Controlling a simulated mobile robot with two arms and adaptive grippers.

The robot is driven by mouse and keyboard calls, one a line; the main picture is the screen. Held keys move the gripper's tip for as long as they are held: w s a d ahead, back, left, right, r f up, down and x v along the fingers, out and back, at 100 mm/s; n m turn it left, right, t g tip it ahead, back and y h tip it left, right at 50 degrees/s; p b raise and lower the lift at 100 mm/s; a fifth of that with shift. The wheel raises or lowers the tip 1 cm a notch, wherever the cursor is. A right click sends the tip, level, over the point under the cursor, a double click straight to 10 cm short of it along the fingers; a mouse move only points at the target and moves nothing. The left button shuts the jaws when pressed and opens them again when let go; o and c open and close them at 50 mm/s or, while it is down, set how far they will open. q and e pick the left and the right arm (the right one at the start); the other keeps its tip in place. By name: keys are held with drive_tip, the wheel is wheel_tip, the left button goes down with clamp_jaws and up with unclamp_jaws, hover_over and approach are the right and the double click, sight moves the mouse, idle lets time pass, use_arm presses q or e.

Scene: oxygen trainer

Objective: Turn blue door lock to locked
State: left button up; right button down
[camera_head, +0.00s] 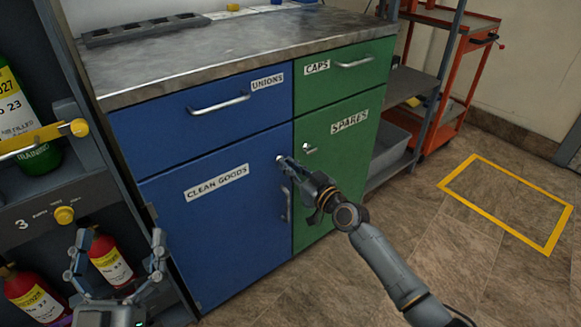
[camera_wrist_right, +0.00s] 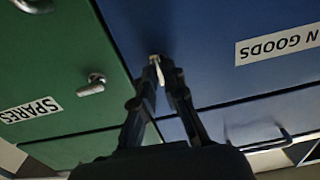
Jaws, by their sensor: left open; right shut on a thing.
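The blue door (camera_head: 215,240) labelled CLEAN GOODS is closed under the UNIONS drawer. Its small metal lock (camera_wrist_right: 160,74) sits near the door's upper edge on the side by the green door. My right gripper (camera_head: 284,162) is shut on this lock, with its fingers on either side; in the right wrist view the fingertips (camera_wrist_right: 162,66) flank the pale lock knob. In the head view the fingers mostly hide the lock, so its exact angle is hard to read. My left gripper (camera_head: 118,240) is open and empty at the lower left, away from the door.
The blue door's handle (camera_head: 286,204) is just below my right gripper. The green SPARES door (camera_head: 335,180) beside it has a similar lock (camera_head: 308,148). Floor at right is clear.

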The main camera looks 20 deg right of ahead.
drive_tip(key=shift+m, duration=0.4)
use_arm(q)
drive_tip(key=shift+w+a+f+g+y+p, duration=0.1)
drive_tip(key=shift+w+f+g+y+p, duration=0.1)
drive_tip(key=shift+f+g, duration=0.35)
drive_tip(key=shift+w+f+g+y+p, duration=0.15)
drive_tip(key=shift+w+f+g, duration=0.1)
drive_tip(key=shift+f, duration=0.55)
drive_tip(key=shift+w+a+f+g+y+p, duration=0.1)
drive_tip(key=shift+w+f+g+y+p, duration=0.1)
drive_tip(key=shift+f+g, duration=0.35)
use_arm(e)
drive_tip(key=shift+d+f+m, duration=0.1)
drive_tip(key=shift+d+m, duration=0.05)
drive_tip(key=shift+m, duration=4.15)
drive_tip(key=shift+d+f+m, duration=0.1)
drive_tip(key=shift+m, duration=4.2)
use_arm(q)
drive_tip(key=shift+f, duration=0.15)
drive_tip(key=shift+d, duration=0.1)
use_arm(e)
drive_tip(key=c, duration=1.4)
unclamp_jaws()
use_arm(q)
drive_tip(key=shift+w, duration=0.1)
